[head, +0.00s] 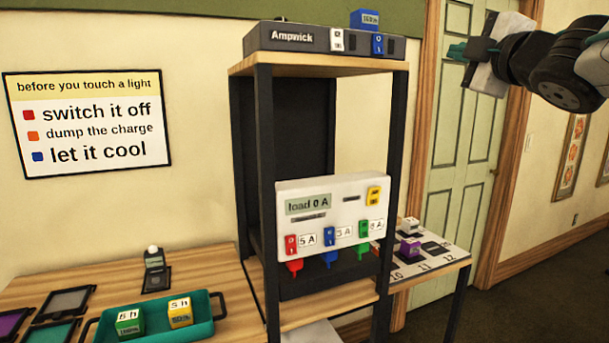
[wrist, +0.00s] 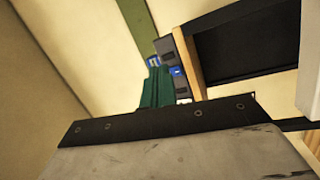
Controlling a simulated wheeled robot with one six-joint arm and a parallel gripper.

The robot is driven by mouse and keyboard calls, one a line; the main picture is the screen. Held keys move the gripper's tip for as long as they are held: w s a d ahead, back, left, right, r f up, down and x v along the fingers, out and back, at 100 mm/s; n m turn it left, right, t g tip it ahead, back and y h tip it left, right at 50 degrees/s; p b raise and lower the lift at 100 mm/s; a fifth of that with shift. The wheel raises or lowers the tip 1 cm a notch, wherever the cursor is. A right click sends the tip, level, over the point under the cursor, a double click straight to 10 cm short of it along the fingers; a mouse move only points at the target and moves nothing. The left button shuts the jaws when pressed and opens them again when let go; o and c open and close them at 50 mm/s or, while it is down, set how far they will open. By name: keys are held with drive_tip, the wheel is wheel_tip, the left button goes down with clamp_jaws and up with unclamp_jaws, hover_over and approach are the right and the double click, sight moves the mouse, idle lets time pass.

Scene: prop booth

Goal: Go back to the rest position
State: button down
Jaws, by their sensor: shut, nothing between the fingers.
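My gripper (head: 456,52) is at the upper right of the head view, raised in front of the door and to the right of the rack. Its teal fingers are together and nothing shows between them. In the wrist view the teal fingers (wrist: 157,88) also show closed beyond the dark edge of the gripper body. They touch nothing that I can see.
A black rack (head: 264,190) holds the Ampwick unit (head: 293,37) on top and a white load panel (head: 330,187) inside. A teal tray (head: 155,329) with two blocks sits on the wooden table (head: 215,268). A numbered board (head: 445,254) stands right of the rack. Open floor lies at right.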

drive_tip(key=s+d+f+m+g+h, duration=0.2)
drive_tip(key=d+f+m+g, duration=0.15)
drive_tip(key=f, duration=0.35)
drive_tip(key=s+d+f+m+g+h, duration=0.2)
drive_tip(key=s+f+m+g+h, duration=0.1)
drive_tip(key=f+m, duration=0.3)
drive_tip(key=s+d+f+m+g+h, duration=0.2)
drive_tip(key=f+m+g, duration=0.15)
drive_tip(key=f, duration=0.45)
drive_tip(key=s+a+f+m+g+y, duration=0.2)
drive_tip(key=s+a+f+g, duration=0.2)
drive_tip(key=s+f, duration=0.4)
drive_tip(key=s+a+f+m+g+y, duration=0.2)
drive_tip(key=s+a+f+g, duration=0.2)
drive_tip(key=s, duration=0.9)
wheel_tip(320, 180, down, 5)
drive_tip(key=shift+a+r+g, duration=0.1)
drive_tip(key=shift+a+g, duration=0.2)
drive_tip(key=shift+a, duration=0.75)
